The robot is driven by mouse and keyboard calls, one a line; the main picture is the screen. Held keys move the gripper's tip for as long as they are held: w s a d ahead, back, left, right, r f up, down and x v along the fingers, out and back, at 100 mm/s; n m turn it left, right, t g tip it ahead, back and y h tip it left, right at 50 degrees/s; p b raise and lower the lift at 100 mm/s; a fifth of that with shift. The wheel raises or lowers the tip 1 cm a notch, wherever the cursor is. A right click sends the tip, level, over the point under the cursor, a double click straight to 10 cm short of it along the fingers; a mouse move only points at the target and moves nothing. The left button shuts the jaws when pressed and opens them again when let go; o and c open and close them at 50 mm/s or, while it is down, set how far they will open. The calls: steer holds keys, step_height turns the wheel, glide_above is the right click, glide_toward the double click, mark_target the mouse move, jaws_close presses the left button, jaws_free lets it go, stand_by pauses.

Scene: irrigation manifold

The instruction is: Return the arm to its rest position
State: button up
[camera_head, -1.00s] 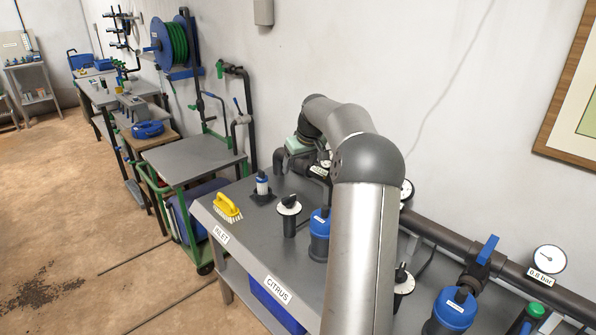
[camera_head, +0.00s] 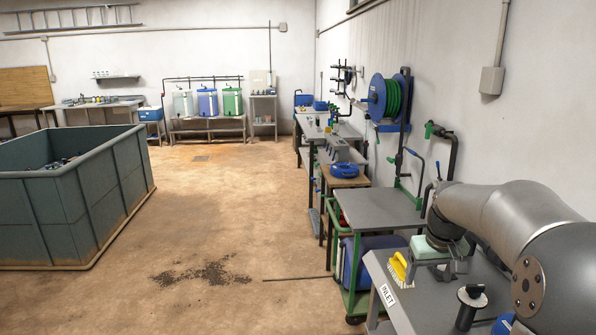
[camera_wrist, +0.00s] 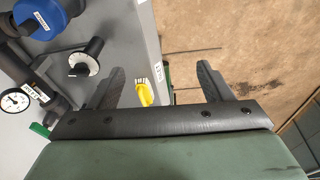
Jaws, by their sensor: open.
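My arm reaches in from the right edge of the head view, over the grey bench (camera_head: 402,312) marked INLET. My gripper (camera_head: 455,270) is at its end, low above the bench, just right of the yellow brush (camera_head: 400,266). In the wrist view my gripper (camera_wrist: 165,85) shows two dark fingers spread apart with nothing held between them. The yellow brush also shows in the wrist view (camera_wrist: 146,92), beyond the fingers near the bench edge. My arm hides part of the bench and the pipework behind.
A black-topped knob (camera_head: 470,296) stands on the bench close to my gripper. A green-framed cart (camera_head: 378,210) is beyond it. A blue filter (camera_wrist: 45,15) and a gauge (camera_wrist: 15,101) show in the wrist view. The floor (camera_head: 230,225) to the left is mostly open.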

steer(key=s+a+f, duration=0.2)
steer(key=s+a, duration=0.3)
steer(key=s, duration=0.4)
steer(key=s+a+f+g, duration=0.1)
steer(key=s+a+f, duration=0.2)
steer(key=s+a, duration=0.3)
steer(key=s+a+f, duration=0.2)
steer(key=s+a, duration=0.3)
steer(key=s, duration=0.7)
steer(key=shift+a+f+g+y, duration=0.15)
steer(key=shift+a+g+y, duration=0.15)
steer(key=shift+a+g, duration=0.1)
